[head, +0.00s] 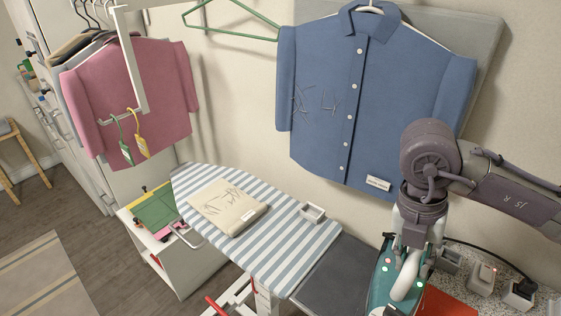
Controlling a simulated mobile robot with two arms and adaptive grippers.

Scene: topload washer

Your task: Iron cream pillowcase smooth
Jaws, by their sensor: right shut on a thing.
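The cream pillowcase (227,206) lies folded on the blue-and-white striped ironing board (277,247), with dark crease lines on its top. My right gripper (408,262) is at the lower right, shut on the handle of the teal iron (383,290). The iron is well to the right of the pillowcase, beyond the board's right end. Its soleplate is hidden, so I cannot tell whether it touches the surface below. My left gripper is not in view.
A small white holder (312,213) sits at the board's back edge. A blue shirt (372,95) hangs behind. A dark grey pad (338,275) lies between board and iron. Switch boxes (485,277) stand right of the iron. A white cabinet (185,262) stands left of the board.

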